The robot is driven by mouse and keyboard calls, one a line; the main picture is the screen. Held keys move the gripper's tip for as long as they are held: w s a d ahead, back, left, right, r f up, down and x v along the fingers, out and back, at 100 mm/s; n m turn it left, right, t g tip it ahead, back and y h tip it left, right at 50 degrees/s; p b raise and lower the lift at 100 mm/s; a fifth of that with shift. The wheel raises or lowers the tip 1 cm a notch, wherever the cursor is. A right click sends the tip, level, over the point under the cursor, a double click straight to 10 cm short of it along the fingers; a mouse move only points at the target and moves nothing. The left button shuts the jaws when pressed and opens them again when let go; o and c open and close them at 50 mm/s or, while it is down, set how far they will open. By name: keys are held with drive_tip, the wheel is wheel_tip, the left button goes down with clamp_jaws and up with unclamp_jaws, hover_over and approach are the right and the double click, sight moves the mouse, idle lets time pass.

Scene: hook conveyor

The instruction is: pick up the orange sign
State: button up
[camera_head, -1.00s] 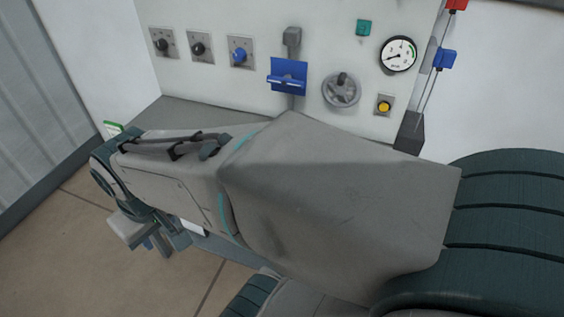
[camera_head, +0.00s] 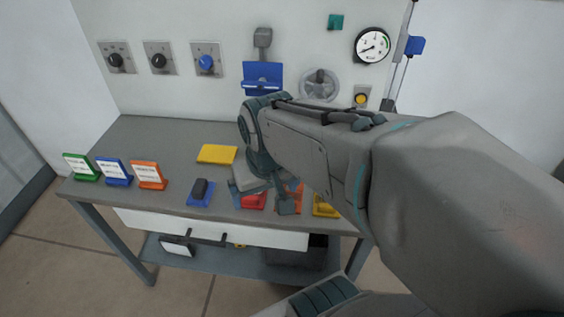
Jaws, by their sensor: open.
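The orange sign (camera_head: 148,174) stands upright near the left end of the grey table, its white label panel facing the front. It is the rightmost of a row of three signs. My gripper (camera_head: 262,199) is open and points down over the right half of the table, well to the right of the sign. It is above or just in front of a red item (camera_head: 253,202). Another orange item (camera_head: 295,192) is partly hidden behind my gripper and arm. I cannot tell how high the fingers are above the table.
A blue sign (camera_head: 114,171) and a green sign (camera_head: 81,166) stand left of the orange one. A blue base with a dark block (camera_head: 200,192), a flat yellow plate (camera_head: 217,154) and a yellow item (camera_head: 325,206) are also on the table (camera_head: 160,140). A wall panel rises behind.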

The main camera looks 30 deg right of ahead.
drive_tip(key=w+d+f+m+g, duration=0.2)
drive_tip(key=w+d+m, duration=0.1)
drive_tip(key=w+d, duration=0.25)
drive_tip(key=m, duration=0.3)
hover_over(289, 193)
drive_tip(key=s, duration=0.1)
wheel_tip(289, 193, down, 3)
drive_tip(key=shift+g, duration=0.3)
drive_tip(key=f, duration=0.8)
drive_tip(key=shift+s+a+f, duration=0.1)
drive_tip(key=shift+a+f, duration=0.1)
drive_tip(key=shift+f, duration=0.05)
drive_tip(key=shift+s+a+f, duration=0.1)
drive_tip(key=shift+f, duration=1.25)
drive_tip(key=shift+s+a+f, duration=0.1)
drive_tip(key=shift+f, duration=1.25)
drive_tip(key=c, duration=1.2)
drive_tip(key=shift+o, duration=0.2)
drive_tip(key=shift+w+r, duration=0.1)
